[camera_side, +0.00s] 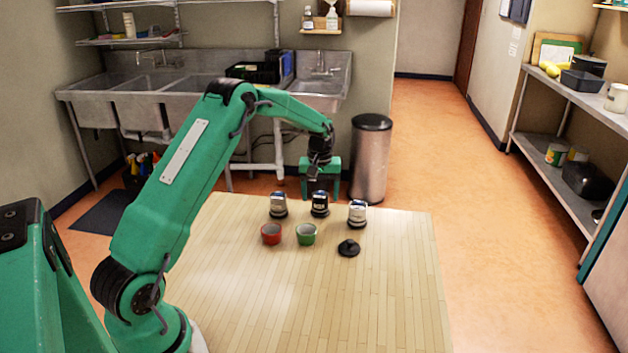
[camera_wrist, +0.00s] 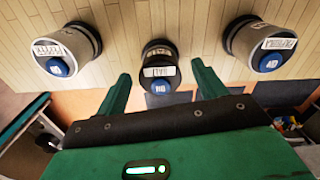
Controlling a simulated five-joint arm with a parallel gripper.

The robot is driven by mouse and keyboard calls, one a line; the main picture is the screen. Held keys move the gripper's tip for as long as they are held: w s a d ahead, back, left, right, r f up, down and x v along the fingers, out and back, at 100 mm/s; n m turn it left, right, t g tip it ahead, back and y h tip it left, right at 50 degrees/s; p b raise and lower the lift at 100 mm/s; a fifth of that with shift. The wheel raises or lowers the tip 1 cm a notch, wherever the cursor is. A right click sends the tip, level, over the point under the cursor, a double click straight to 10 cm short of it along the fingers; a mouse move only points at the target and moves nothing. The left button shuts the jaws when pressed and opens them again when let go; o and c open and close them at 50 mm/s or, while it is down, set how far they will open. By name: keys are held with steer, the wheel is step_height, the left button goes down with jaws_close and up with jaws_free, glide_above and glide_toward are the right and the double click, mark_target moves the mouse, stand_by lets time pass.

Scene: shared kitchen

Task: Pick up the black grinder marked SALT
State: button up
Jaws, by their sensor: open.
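The black grinder (camera_side: 319,206) stands upright on the wooden table, the middle one of three grinders. In the wrist view the black grinder (camera_wrist: 158,60) has a blue top and a white label whose small, turned letters I cannot read surely. My gripper (camera_side: 320,188) is open, at the table's far edge just behind and above the grinder. In the wrist view my gripper (camera_wrist: 160,82) has one green finger on each side, and the grinder's top shows between the fingertips. No contact is visible.
A grey grinder (camera_side: 278,206) stands left and another grey grinder (camera_side: 357,214) right of the black one. In front are a red bowl (camera_side: 271,234), a green bowl (camera_side: 306,235) and a small black lidlike object (camera_side: 348,248). The table's (camera_side: 330,310) near part is clear.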

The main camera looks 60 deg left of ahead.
steer(key=shift+f, duration=1.3)
steer(key=c, duration=1.3)
